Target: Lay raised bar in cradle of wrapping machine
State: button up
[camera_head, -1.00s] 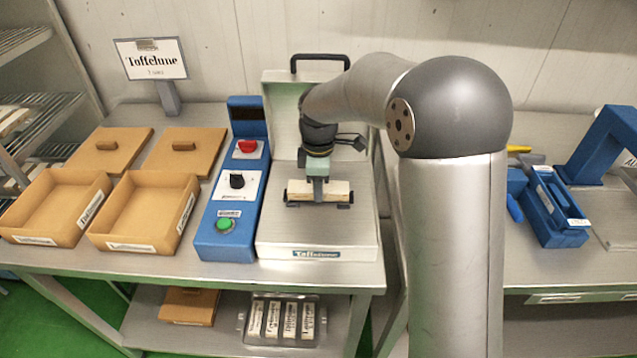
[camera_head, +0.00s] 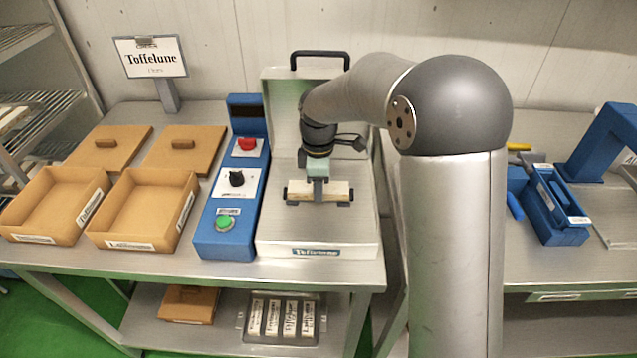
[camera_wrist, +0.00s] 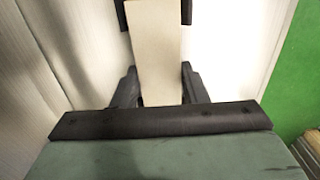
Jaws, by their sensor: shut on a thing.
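A pale cream bar (camera_head: 333,190) lies crosswise over the middle of the wrapping machine (camera_head: 275,236), between two small dark end holders (camera_head: 292,192). My gripper (camera_head: 318,188) comes down from above and is shut on the bar. In the wrist view the bar (camera_wrist: 157,45) stands between the two dark fingers (camera_wrist: 157,85), and a dark holder shows at its far end. The machine's lid stands open behind my gripper. I cannot tell whether the bar touches the cradle; my gripper hides part of it.
A blue control box (camera_head: 231,190) with red, black and green controls stands close left of the machine. Two open cardboard boxes (camera_head: 143,208) and their lids are further left. A blue device (camera_head: 555,205) stands on the right table. Wrapped bars (camera_head: 283,318) lie on the lower shelf.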

jog(key=shift+f, duration=0.1)
jog(key=o, duration=1.5)
jog(key=shift+o, duration=0.2)
jog(key=shift+r+p, duration=2.9)
jog(key=shift+r, duration=1.2)
